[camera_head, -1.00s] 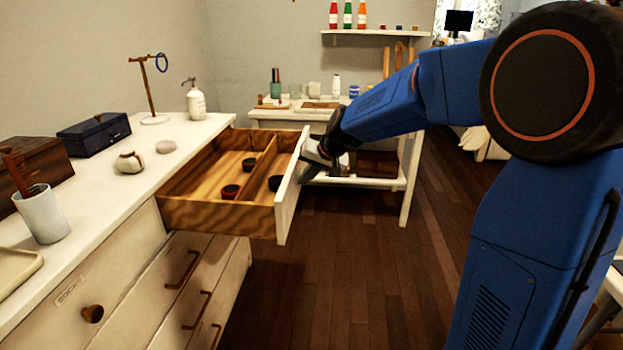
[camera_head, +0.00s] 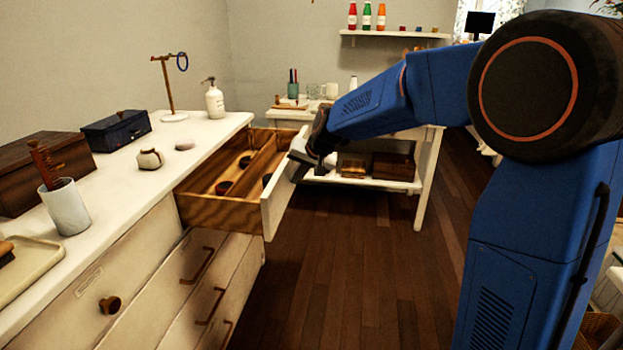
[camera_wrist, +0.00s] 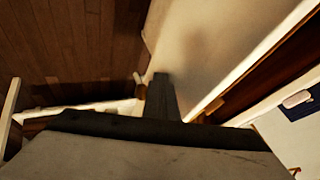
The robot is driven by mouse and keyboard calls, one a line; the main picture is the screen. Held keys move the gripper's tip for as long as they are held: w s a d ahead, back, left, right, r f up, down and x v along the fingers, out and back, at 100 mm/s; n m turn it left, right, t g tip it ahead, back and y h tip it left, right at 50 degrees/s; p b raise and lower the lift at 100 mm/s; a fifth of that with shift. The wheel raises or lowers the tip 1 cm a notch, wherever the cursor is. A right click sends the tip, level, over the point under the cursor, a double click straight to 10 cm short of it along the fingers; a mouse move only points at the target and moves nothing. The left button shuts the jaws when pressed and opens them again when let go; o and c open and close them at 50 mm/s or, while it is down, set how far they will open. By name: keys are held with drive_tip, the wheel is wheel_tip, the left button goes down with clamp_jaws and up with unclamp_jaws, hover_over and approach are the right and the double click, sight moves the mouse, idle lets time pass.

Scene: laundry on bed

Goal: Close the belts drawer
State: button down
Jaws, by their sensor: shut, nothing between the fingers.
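The open drawer (camera_head: 218,212) is the top one at the far end of the white dresser. It is wooden inside, with a divider and several small dark round items, perhaps rolled belts (camera_head: 224,187). Its white front panel (camera_head: 283,200) faces right, and no label on it is readable. My gripper (camera_head: 298,158) is shut and empty at the outer face of this panel, near its far top end. Whether it touches is hard to tell. In the wrist view, the shut fingers (camera_wrist: 163,95) lie over the pale panel (camera_wrist: 205,45).
The dresser top (camera_head: 150,190) holds a cup (camera_head: 66,207), boxes, a small jar, a soap bottle (camera_head: 214,100) and a stand. A white side table (camera_head: 428,165) stands behind the drawer, close to my gripper. The wooden floor (camera_head: 350,260) right of the dresser is clear.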

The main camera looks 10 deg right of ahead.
drive_tip(key=w+a, duration=0.2)
drive_tip(key=a, duration=0.5)
drive_tip(key=w+a, duration=0.3)
drive_tip(key=a, duration=0.5)
drive_tip(key=w+a, duration=0.3)
drive_tip(key=a, duration=0.4)
drive_tip(key=shift+w+a, duration=0.1)
drive_tip(key=shift+a, duration=0.25)
drive_tip(key=shift+w+a, duration=0.3)
drive_tip(key=shift+a, duration=0.45)
drive_tip(key=shift+a+r, duration=0.1)
drive_tip(key=shift+w+a+r, duration=0.1)
